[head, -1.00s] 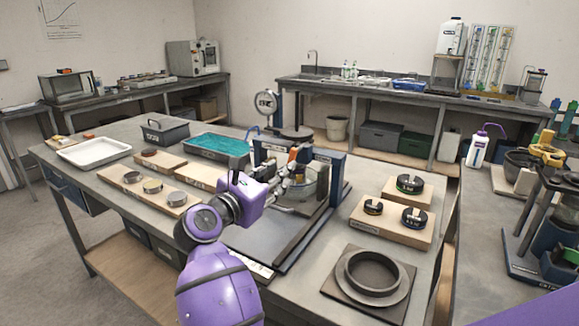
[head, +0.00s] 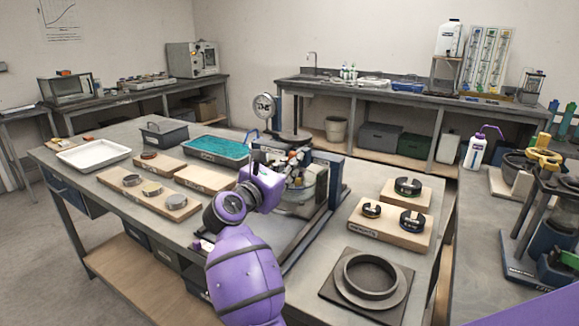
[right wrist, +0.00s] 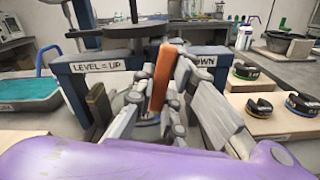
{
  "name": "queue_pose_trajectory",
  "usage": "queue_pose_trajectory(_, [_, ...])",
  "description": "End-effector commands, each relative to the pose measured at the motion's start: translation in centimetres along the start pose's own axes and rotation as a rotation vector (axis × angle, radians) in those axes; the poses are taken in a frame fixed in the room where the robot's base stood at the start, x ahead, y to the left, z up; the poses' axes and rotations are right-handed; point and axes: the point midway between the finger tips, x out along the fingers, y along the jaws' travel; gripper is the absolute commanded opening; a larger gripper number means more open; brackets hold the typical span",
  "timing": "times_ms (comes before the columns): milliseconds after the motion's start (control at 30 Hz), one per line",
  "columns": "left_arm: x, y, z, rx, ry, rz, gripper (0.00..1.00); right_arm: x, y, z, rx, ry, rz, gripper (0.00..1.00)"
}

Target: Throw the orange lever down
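The orange lever (right wrist: 162,78) stands nearly upright, leaning slightly, in the right wrist view, before the blue-grey frame (right wrist: 88,70) of the press-like apparatus. In the head view the right gripper (head: 298,165) is at the apparatus and mostly covers the lever. My left gripper is not in view.
The bench (head: 225,235) also holds a teal-filled tray (head: 217,149), a white tray (head: 93,155) and wooden boards with weights to the left. A weight board (head: 388,233) and a dark ring on a plate (head: 367,280) stand to the right. A dial gauge (head: 264,106) rises behind.

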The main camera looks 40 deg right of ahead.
Motion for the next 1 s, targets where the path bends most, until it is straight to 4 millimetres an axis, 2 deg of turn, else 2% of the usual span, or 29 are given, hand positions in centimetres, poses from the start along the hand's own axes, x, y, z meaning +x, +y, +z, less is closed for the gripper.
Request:
queue_pose_trajectory(233, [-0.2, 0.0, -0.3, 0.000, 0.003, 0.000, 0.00, 0.0, 0.0, 0.1, -0.021, 0.002, 0.000, 0.00])
queue_pose_trajectory(500, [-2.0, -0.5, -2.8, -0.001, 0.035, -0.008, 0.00, 0.0, -0.6, 0.6, -0.242, 0.001, 0.000, 0.00])
queue_pose_trajectory(867, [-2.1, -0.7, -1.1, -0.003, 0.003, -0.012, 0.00, 0.0, -0.8, 0.1, -0.283, -0.001, 0.000, 0.00])
queue_pose_trajectory(900, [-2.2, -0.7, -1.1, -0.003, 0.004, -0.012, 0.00, 0.0, -0.8, 0.1, -0.283, -0.001, 0.000, 0.17])
queue_pose_trajectory(1000, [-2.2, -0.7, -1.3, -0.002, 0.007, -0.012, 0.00, 0.0, -0.8, 0.1, -0.282, -0.001, 0.000, 0.30])
